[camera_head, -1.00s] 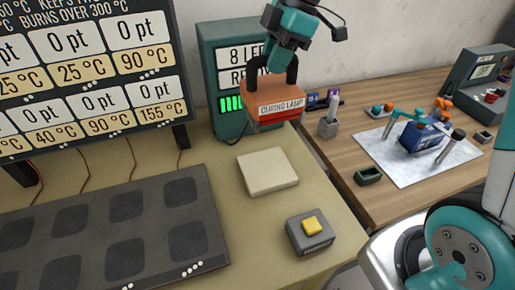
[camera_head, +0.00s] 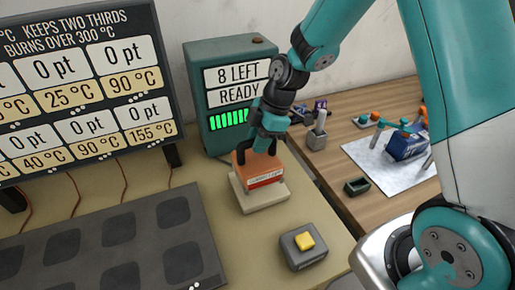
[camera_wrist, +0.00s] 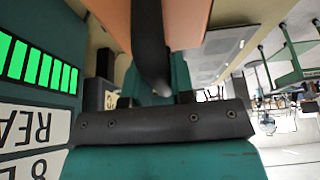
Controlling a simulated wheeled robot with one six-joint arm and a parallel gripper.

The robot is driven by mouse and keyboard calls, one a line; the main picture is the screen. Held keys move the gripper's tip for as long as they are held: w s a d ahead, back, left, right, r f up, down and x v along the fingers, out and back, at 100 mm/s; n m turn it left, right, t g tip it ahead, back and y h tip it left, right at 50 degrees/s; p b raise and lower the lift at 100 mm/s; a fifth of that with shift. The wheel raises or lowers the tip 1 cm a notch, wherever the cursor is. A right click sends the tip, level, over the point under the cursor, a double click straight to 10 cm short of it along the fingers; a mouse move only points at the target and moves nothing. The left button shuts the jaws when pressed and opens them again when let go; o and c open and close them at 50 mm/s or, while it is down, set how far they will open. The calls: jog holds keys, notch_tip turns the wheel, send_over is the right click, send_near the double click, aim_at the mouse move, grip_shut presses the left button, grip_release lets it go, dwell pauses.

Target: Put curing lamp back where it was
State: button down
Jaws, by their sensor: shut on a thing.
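The curing lamp (camera_head: 264,179) is an orange block with a red and white label on its front and a dark handle. In the head view it sits on, or just over, the pale square pad (camera_head: 258,201); I cannot tell if it touches. My gripper (camera_head: 262,142) is above the lamp and shut on its handle. In the wrist view the lamp's orange body (camera_wrist: 185,22) shows at the top, with the dark handle in front of it. The gripper covers part of the lamp's top in the head view.
A green box with a display (camera_head: 228,95) reading "8 LEFT READY" stands behind the lamp. A grey block with a yellow button (camera_head: 304,241) is in front, to the right. A dark panel with square pads (camera_head: 115,245) lies left. A wooden table (camera_head: 345,110) stands at the right.

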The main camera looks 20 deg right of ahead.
aim_at(258, 157)
jog(key=shift+f+p, duration=0.3)
jog(key=shift+f, duration=1.55)
jog(key=c, duration=1)
grip_release()
jog(key=b+v, duration=0.3)
jog(key=v, duration=0.9)
jog(key=shift+s+a, duration=0.15)
jog(key=s+a+r+m, duration=0.2)
jog(key=s+a+m, duration=0.1)
jog(key=s, duration=0.4)
jog(key=s+a+r+m, duration=0.2)
jog(key=s+a+m, duration=0.1)
jog(key=s, duration=0.4)
jog(key=s+a+r+m, duration=0.3)
jog(key=s+m, duration=0.2)
jog(key=s, duration=0.2)
jog(key=shift+s+r, duration=0.1)
jog(key=shift+s, duration=0.3)
